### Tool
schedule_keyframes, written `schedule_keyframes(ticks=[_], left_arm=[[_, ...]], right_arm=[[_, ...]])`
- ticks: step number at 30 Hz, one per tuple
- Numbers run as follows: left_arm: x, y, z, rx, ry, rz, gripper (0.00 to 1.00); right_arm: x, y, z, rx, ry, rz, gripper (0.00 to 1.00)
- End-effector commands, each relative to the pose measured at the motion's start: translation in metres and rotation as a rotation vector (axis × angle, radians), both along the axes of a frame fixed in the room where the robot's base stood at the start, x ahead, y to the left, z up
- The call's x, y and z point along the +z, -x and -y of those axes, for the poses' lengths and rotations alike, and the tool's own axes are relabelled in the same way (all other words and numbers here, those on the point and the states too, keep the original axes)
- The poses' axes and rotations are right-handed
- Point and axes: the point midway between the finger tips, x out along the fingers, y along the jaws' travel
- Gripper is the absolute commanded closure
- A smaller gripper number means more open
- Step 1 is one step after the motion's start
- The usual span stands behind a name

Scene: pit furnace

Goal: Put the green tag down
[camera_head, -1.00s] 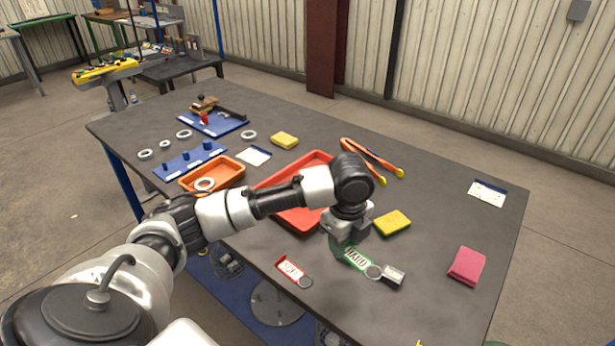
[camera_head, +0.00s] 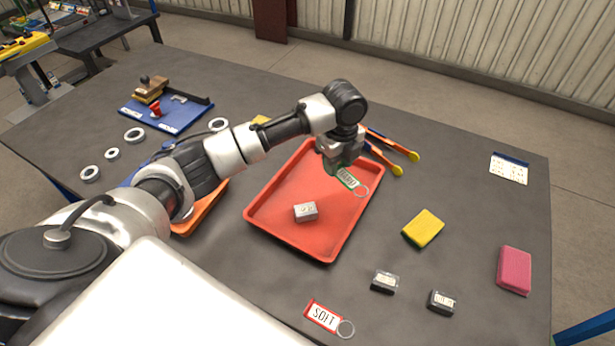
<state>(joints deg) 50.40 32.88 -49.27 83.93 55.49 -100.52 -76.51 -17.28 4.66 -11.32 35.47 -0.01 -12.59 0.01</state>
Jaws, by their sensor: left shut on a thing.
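The green tag (camera_head: 347,178) has a white label and a metal ring at its right end. My left gripper (camera_head: 338,168) is shut on its left end, and the fingertips partly hide it. Gripper and tag are at the far right part of the red tray (camera_head: 262,204). I cannot tell whether the tag touches the tray. My right gripper is not in view.
A small metal block (camera_head: 306,212) lies in the tray. A red tag (camera_head: 323,316) marked SOFT, two small dark blocks (camera_head: 384,281), a yellow sponge (camera_head: 423,229) and a pink pad (camera_head: 514,270) lie nearer.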

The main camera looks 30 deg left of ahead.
Motion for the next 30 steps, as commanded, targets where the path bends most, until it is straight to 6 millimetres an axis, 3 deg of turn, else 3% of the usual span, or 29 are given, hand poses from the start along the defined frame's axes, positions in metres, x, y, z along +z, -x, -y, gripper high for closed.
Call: schedule_keyframes(ticks=[3,10,14,22,30], left_arm=[[-0.015,0.008,-0.030,0.006,-0.002,-0.003,0.85],[-0.038,0.016,-0.065,0.002,0.000,0.000,0.85],[-0.045,0.018,-0.070,0.001,0.001,0.001,0.85],[-0.080,0.018,-0.070,0.001,0.000,-0.001,0.85],[-0.083,0.018,-0.070,0.000,0.000,0.002,0.85]], right_arm=[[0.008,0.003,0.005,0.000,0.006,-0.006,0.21],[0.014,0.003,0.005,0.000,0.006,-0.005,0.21],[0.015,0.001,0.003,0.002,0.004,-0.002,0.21],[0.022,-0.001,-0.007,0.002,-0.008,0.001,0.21],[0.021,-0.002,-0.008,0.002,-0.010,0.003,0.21]])
